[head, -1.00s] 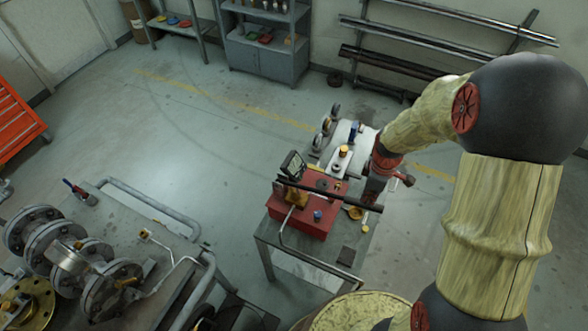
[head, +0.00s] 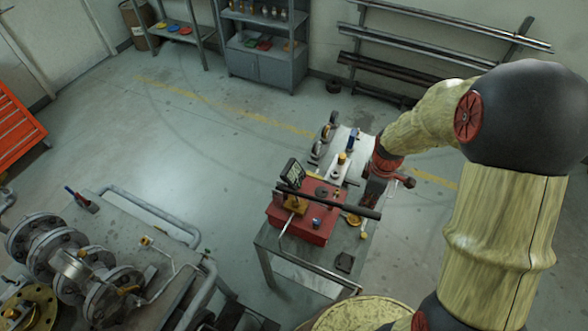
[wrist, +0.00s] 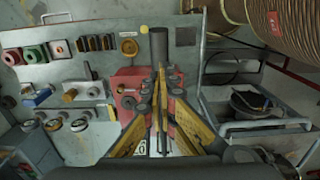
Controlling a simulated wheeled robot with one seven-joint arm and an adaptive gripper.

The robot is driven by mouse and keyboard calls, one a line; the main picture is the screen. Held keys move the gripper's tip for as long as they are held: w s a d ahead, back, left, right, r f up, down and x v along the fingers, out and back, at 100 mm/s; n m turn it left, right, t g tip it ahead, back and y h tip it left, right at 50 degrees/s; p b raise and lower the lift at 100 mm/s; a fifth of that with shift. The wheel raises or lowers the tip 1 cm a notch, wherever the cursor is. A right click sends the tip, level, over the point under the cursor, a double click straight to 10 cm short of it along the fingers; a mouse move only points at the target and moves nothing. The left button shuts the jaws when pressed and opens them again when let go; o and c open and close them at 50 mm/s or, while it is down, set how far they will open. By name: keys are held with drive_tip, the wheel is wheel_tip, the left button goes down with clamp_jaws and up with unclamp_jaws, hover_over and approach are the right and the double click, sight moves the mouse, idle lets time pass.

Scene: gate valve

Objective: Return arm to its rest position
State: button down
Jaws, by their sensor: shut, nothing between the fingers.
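My arm reaches in from the right of the head view and bends down to the bench (head: 345,262) in the middle. Its wrist is above the bench's right side, by the red box. In the wrist view my gripper (wrist: 161,82) is shut, its dark fingertips together with nothing between them. The fingers point over the red box (head: 287,222), which also shows behind them in the wrist view (wrist: 127,78). A long black bar (head: 335,204) lies across above the box; its thick dark end (wrist: 158,46) shows just beyond the fingertips.
A pipe assembly with grey flanges (head: 62,262) stands on a steel bench at the lower left. A red tool cabinet (head: 15,125) is at the left edge. Shelves (head: 262,68) and a pipe rack (head: 400,66) line the back wall. The floor between is clear.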

drive_tip(key=shift+r+p, duration=0.35)
drive_tip(key=shift+r, duration=0.6)
drive_tip(key=shift+s+f+m, duration=0.1)
drive_tip(key=shift+s+m, duration=0.25)
drive_tip(key=shift+m, duration=0.65)
drive_tip(key=s+a+r+m+t+b, duration=0.2)
drive_tip(key=s+a+m+b, duration=0.2)
drive_tip(key=s+b, duration=0.3)
drive_tip(key=s+a+r+m+t+b, duration=0.3)
drive_tip(key=s+m+b, duration=0.3)
drive_tip(key=b, duration=0.9)
drive_tip(key=shift+s+a+r+t, duration=0.35)
drive_tip(key=shift+s+a, duration=0.2)
drive_tip(key=shift+s, duration=0.5)
